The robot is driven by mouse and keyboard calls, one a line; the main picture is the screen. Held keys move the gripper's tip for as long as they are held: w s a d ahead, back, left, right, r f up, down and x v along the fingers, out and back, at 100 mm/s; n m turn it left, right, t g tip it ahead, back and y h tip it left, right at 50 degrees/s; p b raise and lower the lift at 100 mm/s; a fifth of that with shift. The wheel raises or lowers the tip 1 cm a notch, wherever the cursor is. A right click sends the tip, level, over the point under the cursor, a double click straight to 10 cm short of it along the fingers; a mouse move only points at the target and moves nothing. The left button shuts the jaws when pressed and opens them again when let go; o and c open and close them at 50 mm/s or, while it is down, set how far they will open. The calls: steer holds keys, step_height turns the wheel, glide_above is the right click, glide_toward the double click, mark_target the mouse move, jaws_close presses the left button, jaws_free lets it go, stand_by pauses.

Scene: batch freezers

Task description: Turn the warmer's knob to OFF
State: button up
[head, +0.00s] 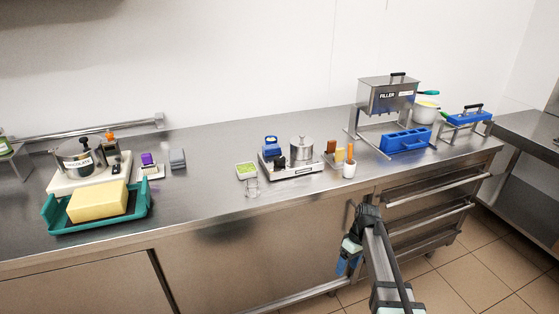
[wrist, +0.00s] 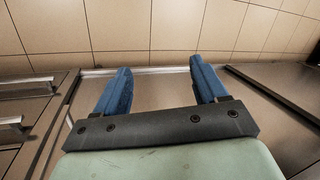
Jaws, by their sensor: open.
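A lidded steel pot labelled CHOCOLATE (head: 76,157) stands on a white unit (head: 62,185) at the left of the counter; this looks like the warmer. A small black part (head: 116,168) at the unit's right side may be its knob; it is too small to read its setting. My gripper (head: 345,268) hangs in front of the counter, below its top, far to the right of the white unit. In the wrist view its two blue fingers (wrist: 161,82) are spread apart with nothing between them, over the floor and cabinet fronts. No knob shows in the wrist view.
A teal tray with a yellow block (head: 98,201) stands before the white unit. The filler (head: 387,95) and blue mould (head: 405,140) stand right. Counter between left and middle groups (head: 205,190) is mostly clear.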

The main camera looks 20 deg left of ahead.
steer(key=w+a+r+n, duration=0.35)
steer(key=a+r, duration=0.35)
steer(key=r, duration=0.3)
step_height(320, 180, up, 31)
steer(key=n+t+h, duration=0.1)
steer(key=n+t, duration=0.2)
steer(key=n, duration=0.5)
glide_above(279, 158)
step_height(279, 158, down, 14)
steer(key=shift+d+r, duration=0.1)
steer(key=shift+r, duration=0.05)
steer(key=shift+c, duration=0.3)
steer(key=c, duration=1)
